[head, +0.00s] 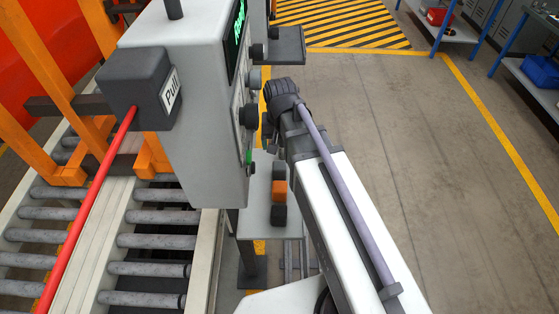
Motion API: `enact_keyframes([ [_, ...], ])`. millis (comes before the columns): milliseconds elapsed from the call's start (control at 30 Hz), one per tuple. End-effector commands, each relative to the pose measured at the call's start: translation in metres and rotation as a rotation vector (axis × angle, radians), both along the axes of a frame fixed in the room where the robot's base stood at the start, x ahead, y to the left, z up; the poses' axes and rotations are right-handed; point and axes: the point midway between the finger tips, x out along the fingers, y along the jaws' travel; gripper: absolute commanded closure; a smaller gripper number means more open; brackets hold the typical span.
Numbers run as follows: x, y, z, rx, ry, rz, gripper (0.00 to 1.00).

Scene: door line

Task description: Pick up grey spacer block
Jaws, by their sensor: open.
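A small light-grey shelf (255,215) below the control cabinet carries a row of blocks. A dark grey block (279,171) is at the far end, an orange block (279,191) is in the middle, and another dark grey block (279,215) is at the near end. I cannot tell which dark one is the grey spacer block. My gripper (271,146) shows small and dark beside my arm, just beyond the far block in the picture. It is open, with no block seen in it. My arm partly hides it, and its height above the shelf is unclear.
The grey control cabinet (185,90) with buttons stands close left of my arm. A dark pull-switch box (137,88) with a red rod is on its left, above the roller conveyor (150,268). Open floor (440,180) lies to the right.

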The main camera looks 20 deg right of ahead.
Motion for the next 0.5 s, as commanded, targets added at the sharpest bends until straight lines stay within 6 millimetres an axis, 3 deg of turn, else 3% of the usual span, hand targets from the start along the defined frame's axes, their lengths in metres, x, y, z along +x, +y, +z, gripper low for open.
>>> enact_keyframes([
  [233, 0.000, 0.000, -0.054, 0.000, 0.000, 0.000, 0.22],
  [500, 0.000, 0.000, -0.064, 0.000, 0.000, 0.000, 0.22],
])
